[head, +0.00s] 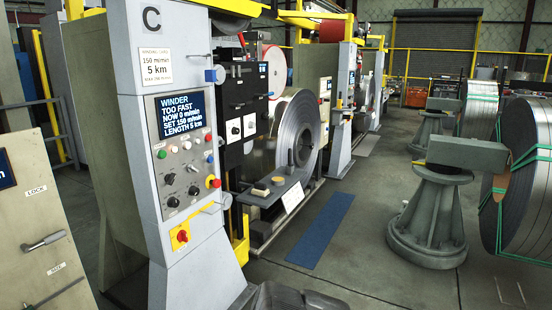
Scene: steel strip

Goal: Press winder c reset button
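The winder marked C is a tall grey machine column (172,90) at the left of the head view. Its screen (183,114) reads "WINDER TOO FAST NOW 0 m/min SET 150 m/min LENGTH 5 km". Button labels are too small to read, so I cannot tell which is reset.
A red-on-yellow switch (182,236) sits lower on the column. A steel coil (297,133) and a small shelf (272,190) are to its right. A beige cabinet (40,210) stands at left. A blue mat (322,230) lies on open floor; a grey pedestal (430,225) stands right.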

